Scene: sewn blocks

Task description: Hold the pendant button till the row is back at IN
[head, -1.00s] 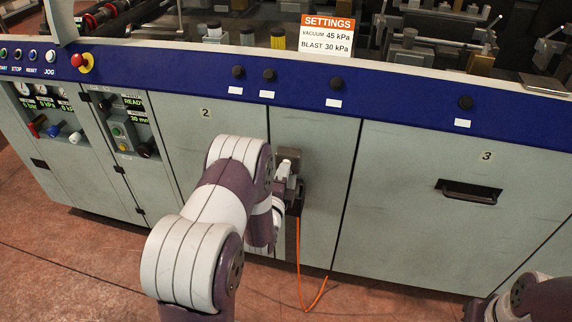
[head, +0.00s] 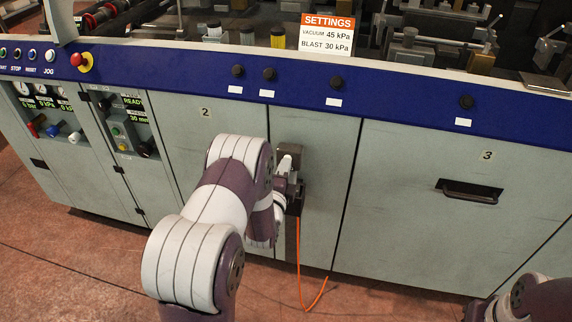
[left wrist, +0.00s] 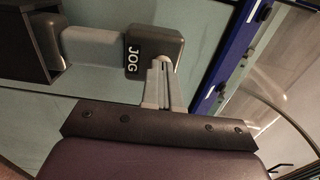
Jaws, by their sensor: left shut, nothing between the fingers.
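The pendant (left wrist: 155,50) is a grey box marked JOG, on a light grey body that runs into a dark holder (left wrist: 32,40) in the left wrist view. In the head view the pendant (head: 292,153) is partly hidden behind my left gripper, on the front of the machine. My left gripper (left wrist: 162,68) is shut and empty, its fingertips at the pendant's edge beside the JOG label. The button is hidden at the fingertips, and I cannot tell whether it is pressed. I see no mark reading IN. My right gripper is out of view.
An orange cable (head: 302,275) hangs below the pendant to the floor. A small panel (head: 122,130) at the left shows READY and 30 mm. A black door handle (head: 470,191) sticks out at the right. A blue rail (head: 400,92) with dark knobs runs above the doors.

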